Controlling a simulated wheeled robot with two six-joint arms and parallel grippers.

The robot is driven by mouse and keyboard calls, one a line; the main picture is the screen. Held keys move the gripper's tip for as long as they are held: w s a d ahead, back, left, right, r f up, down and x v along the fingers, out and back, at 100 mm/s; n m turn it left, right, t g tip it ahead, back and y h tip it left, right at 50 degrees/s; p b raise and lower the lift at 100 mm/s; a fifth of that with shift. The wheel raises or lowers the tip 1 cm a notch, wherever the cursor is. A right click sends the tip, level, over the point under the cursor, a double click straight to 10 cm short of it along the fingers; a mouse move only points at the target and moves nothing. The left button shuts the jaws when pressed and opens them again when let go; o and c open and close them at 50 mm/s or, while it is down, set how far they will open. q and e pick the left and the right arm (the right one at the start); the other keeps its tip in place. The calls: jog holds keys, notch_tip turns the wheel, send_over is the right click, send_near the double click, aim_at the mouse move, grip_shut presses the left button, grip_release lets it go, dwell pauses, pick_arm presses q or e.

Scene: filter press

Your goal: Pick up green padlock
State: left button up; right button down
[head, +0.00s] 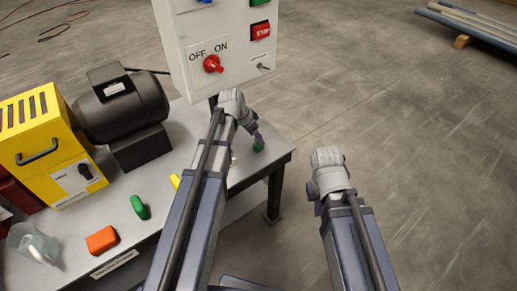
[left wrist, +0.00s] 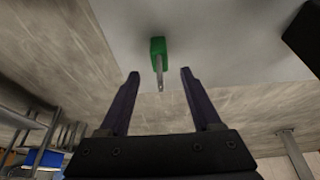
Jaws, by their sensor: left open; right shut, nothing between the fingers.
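The green padlock (head: 259,147) lies on the grey table near its right corner. In the left wrist view the green padlock (left wrist: 157,46) has its metal shackle pointing toward my gripper. My left gripper (head: 257,136) is open right at the padlock in the head view. In the left wrist view the fingers of my left gripper (left wrist: 160,73) stand either side of the shackle's end, with gaps on both sides. The green body is beyond the fingertips. My right gripper (head: 318,208) is shut and empty, off the table to the right, its fingers mostly hidden by the wrist.
A white control box (head: 222,75) with switches stands above the table's back edge. A dark motor (head: 122,105) and a yellow machine (head: 50,145) stand at left. Another green item (head: 139,207), an orange block (head: 102,240) and a clear beaker (head: 35,244) are on the table (head: 185,125).

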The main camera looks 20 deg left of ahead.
aim_at(258, 143)
pick_arm(q)
jog(key=shift+s+a+b+x, duration=0.1)
jog(key=shift+b+x, duration=1.15)
jog(key=shift+x, duration=0.1)
jog(key=shift+s+a+b+x, duration=0.1)
jog(key=shift+a+b+x, duration=0.05)
jog(key=shift+b+x, duration=1.15)
grip_shut()
